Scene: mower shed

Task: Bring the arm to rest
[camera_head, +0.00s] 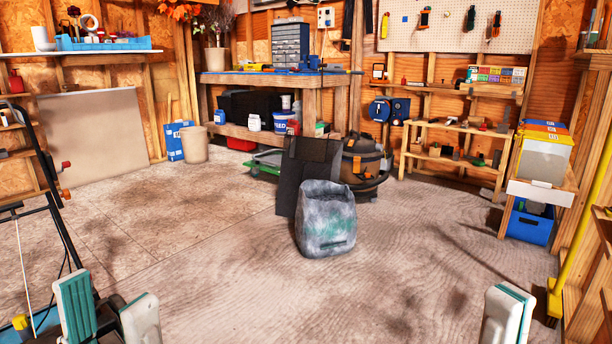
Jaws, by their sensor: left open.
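My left gripper (108,300) is at the bottom left corner of the head view. Its two pale fingers with green pads stand apart, with nothing between them. My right gripper (507,314) shows only as one pale finger with a green edge at the bottom right. The rest of it is outside the picture, so its opening cannot be judged. No object is seen touching either gripper.
A grey bag-like container (327,222) stands mid-floor before a dark panel (290,185) and a shop vacuum (362,165). A black-framed machine (45,165) is at left. A yellow-handled broom (580,240) leans at right. The floor between is clear.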

